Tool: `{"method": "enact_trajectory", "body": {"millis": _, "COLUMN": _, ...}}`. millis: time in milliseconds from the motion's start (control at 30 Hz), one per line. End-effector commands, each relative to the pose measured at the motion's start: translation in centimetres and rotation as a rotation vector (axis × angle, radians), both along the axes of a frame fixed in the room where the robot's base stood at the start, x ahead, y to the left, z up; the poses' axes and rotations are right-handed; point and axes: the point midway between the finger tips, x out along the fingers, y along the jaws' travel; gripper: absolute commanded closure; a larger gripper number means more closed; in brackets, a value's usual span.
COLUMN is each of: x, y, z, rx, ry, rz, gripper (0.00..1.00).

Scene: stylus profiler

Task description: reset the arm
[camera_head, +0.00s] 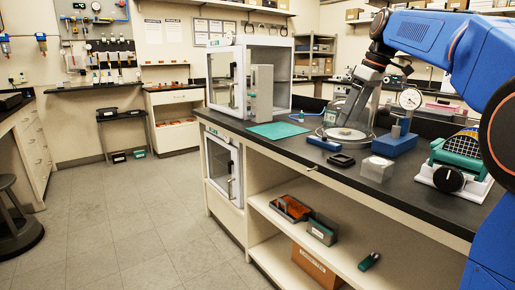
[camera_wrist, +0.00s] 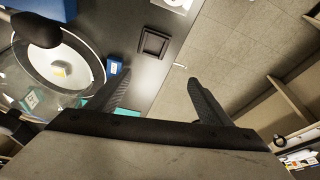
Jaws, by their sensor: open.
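My gripper (camera_head: 349,104) is at the end of my blue arm, over the black bench top (camera_head: 340,178) and above a round glass-like stage (camera_head: 345,134). The gripper is open and empty. A small tan block sits on the round stage, which also shows at the left of the wrist view (camera_wrist: 92,78).
A glass-fronted cabinet (camera_head: 225,80) stands farther back.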

Motion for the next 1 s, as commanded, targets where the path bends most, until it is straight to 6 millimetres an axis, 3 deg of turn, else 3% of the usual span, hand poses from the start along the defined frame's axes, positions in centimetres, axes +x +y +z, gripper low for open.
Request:
{"method": "enact_trajectory", "body": {"millis": 33, "x": -1.8, "y": 0.2, "z": -0.4, "rx": -0.002, "ry": 0.002, "rz": -0.033, "gripper": 0.27}}
{"method": "enact_trajectory", "body": {"millis": 267, "x": -8.4, "y": 0.6, "z": -3.6, "rx": -0.016, "ry": 0.001, "rz": -0.199, "gripper": 0.27}}
{"method": "enact_trajectory", "body": {"millis": 567, "x": -17.0, "y": 0.7, "z": -9.2, "rx": -0.025, "ry": -0.011, "rz": -0.396, "gripper": 0.27}}
{"method": "enact_trajectory", "body": {"millis": 867, "x": -25.3, "y": 0.3, "z": -16.6, "rx": -0.023, "ry": -0.037, "rz": -0.575, "gripper": 0.27}}
{"method": "enact_trajectory", "body": {"millis": 1000, "x": -29.3, "y": 0.1, "z": -20.7, "rx": -0.018, "ry": -0.053, "rz": -0.657, "gripper": 0.27}}
